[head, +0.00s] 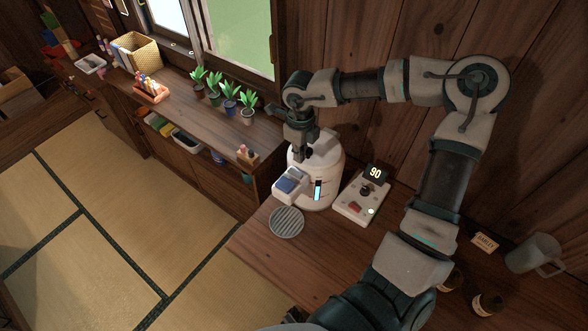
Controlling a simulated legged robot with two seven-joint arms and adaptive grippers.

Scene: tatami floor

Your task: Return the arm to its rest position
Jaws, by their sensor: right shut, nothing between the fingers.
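My right arm (440,190) comes up from the bottom right, bends high at the elbow and reaches left over the wooden counter (270,240). My right gripper (303,150) points down and is shut and empty at the top of a white water boiler (328,185). Whether it touches the boiler's dark top cannot be told. The boiler has a blue level window and a boxy front part. I cannot make out my left gripper.
A round grey grille (287,222) lies before the boiler. A control box (362,195) showing 90 stands right of it. A grey mug (534,254), a label card (484,242) and small jars (487,303) are at right. Potted plants (230,97) line the shelf. A plank wall rises behind.

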